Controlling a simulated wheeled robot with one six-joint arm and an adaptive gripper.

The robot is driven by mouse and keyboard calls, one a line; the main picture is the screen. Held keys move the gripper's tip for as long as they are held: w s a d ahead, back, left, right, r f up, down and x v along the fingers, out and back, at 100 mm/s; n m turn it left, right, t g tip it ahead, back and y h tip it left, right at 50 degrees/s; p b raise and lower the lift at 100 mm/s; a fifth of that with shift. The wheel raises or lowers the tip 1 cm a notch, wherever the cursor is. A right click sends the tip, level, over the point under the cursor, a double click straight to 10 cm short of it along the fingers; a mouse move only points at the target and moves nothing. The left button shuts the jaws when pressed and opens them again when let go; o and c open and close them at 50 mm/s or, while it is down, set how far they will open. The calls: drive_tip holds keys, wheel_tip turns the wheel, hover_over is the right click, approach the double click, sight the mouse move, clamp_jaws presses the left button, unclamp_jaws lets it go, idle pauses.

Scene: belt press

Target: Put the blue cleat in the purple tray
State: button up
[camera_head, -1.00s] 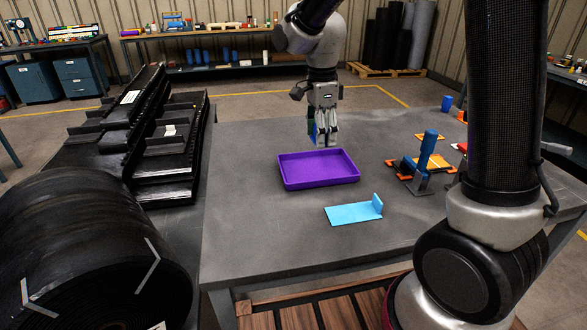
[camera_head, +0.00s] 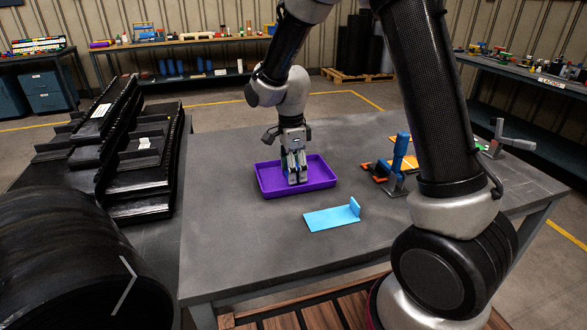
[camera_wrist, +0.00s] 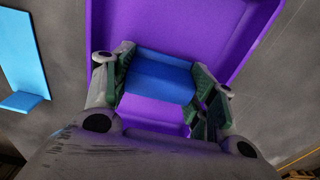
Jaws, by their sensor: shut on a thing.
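The purple tray (camera_head: 323,176) lies on the grey table. My gripper (camera_head: 296,180) is lowered over the tray, with its fingertips inside the outline of the rim. In the wrist view my gripper (camera_wrist: 162,88) is shut on the blue cleat (camera_wrist: 160,76), a blue piece held between the two fingers. The purple tray (camera_wrist: 178,22) shows behind and below it. In the head view the fingers hide most of the cleat. I cannot tell whether the cleat touches the tray floor.
A light blue L-shaped piece (camera_head: 330,218) lies on the table (camera_head: 240,240) in front of the tray. An orange and blue fixture (camera_head: 398,165) stands to the right. Black cleated belts (camera_head: 140,160) lie to the left. The table's front left is clear.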

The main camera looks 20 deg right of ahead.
drive_tip(key=shift+f, duration=0.1)
drive_tip(key=o, duration=1)
wheel_tip(320, 180, up, 12)
drive_tip(key=s+d+r+n+t, duration=0.2)
drive_tip(key=s+d+r+n, duration=0.55)
drive_tip(key=s+d, duration=0.2)
drive_tip(key=s+d+n, duration=0.2)
drive_tip(key=s+n, duration=0.1)
drive_tip(key=s, duration=0.2)
drive_tip(key=s+d+n+t, duration=0.1)
drive_tip(key=s+d+n, duration=0.1)
drive_tip(key=s+n, duration=0.2)
drive_tip(key=s+d+n+t, duration=0.1)
drive_tip(key=s+d+n, duration=0.1)
drive_tip(key=s, duration=0.5)
drive_tip(key=shift+r+n, duration=0.35)
drive_tip(key=shift+n, duration=0.4)
